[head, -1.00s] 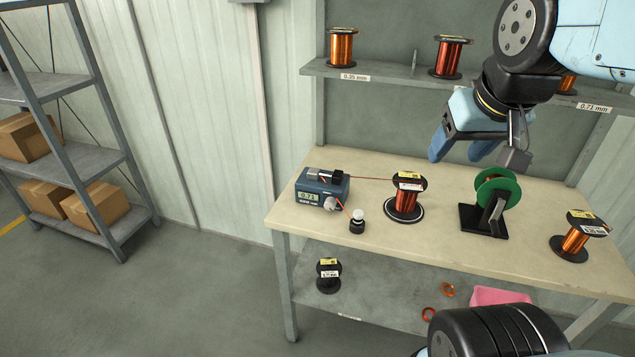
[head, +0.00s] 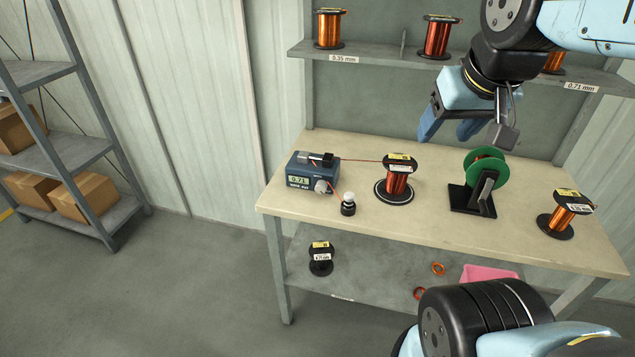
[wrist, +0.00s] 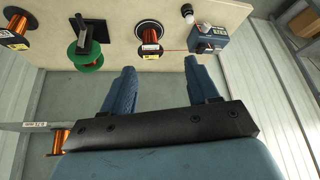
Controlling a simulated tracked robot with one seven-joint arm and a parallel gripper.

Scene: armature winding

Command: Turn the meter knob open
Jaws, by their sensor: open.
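The blue wire meter (head: 312,172) sits at the left end of the workbench, its display reading 0.71. Its light grey knob (head: 322,186) is on the front face at the right. In the wrist view the meter (wrist: 208,40) is at the upper right, with the knob (wrist: 204,28) on its side. My gripper (head: 449,132) is open and empty, above the back of the bench and well to the right of the meter. In the wrist view its blue fingers (wrist: 158,72) are spread apart, touching nothing.
A wire runs from the meter to a copper spool (head: 397,184) on a round stand. A small white-topped object (head: 348,204) stands close to the knob. A green spool (head: 486,168) and another copper spool (head: 562,216) are farther right. A shelf (head: 375,53) with spools is behind.

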